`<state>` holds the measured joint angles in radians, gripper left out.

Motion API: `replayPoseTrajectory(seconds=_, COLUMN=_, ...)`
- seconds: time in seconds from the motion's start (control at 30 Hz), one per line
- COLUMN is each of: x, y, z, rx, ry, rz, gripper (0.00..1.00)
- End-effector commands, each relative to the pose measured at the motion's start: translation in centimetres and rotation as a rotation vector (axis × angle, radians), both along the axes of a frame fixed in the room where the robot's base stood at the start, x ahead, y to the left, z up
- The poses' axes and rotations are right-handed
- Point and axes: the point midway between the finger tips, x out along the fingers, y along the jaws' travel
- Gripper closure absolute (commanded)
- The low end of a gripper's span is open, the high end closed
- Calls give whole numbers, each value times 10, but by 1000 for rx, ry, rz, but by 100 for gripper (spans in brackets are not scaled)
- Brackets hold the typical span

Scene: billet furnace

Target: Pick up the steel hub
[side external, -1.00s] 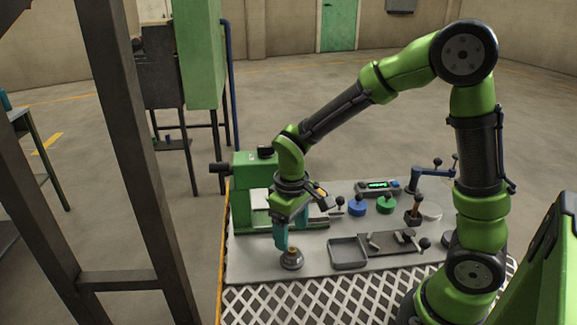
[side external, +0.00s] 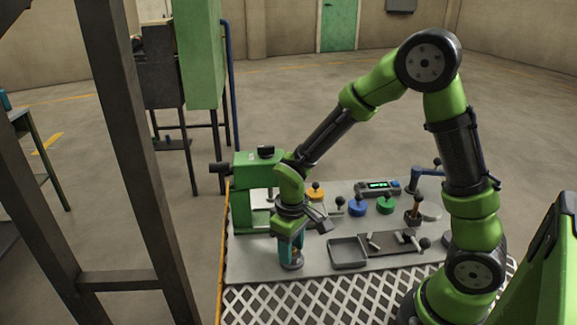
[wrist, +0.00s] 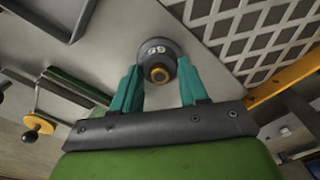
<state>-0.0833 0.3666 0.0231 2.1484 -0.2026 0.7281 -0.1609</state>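The steel hub (wrist: 157,52) is a grey round piece with a brass-coloured centre and a marking on its face. In the side view the hub (side external: 291,263) sits on the grey table top near its front left edge. My gripper (side external: 291,252) is right above and around it, pointing down. In the wrist view my gripper's teal fingers (wrist: 158,78) are open, one on each side of the hub. I cannot tell whether either finger touches it. Part of the hub is hidden by the fingers in the side view.
A grey tray (side external: 348,265) lies right of the hub. Blue (side external: 357,213) and green (side external: 386,211) knobbed discs stand farther back. A green machine (side external: 252,213) stands behind my gripper. A white lattice (side external: 330,307) borders the table's front.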

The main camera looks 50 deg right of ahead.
Motion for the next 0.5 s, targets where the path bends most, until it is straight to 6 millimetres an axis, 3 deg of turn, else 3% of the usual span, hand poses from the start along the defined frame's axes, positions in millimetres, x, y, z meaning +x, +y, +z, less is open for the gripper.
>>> replayPoseTrajectory(seconds=0.03, x=0, y=0, z=0, rx=0, ry=0, rz=0, gripper=70)
replayPoseTrajectory(seconds=0.23, x=0, y=0, z=0, rx=0, ry=0, rz=0, gripper=100)
replayPoseTrajectory(seconds=0.5, x=1, y=0, z=3, rx=0, ry=-3, rz=0, gripper=100)
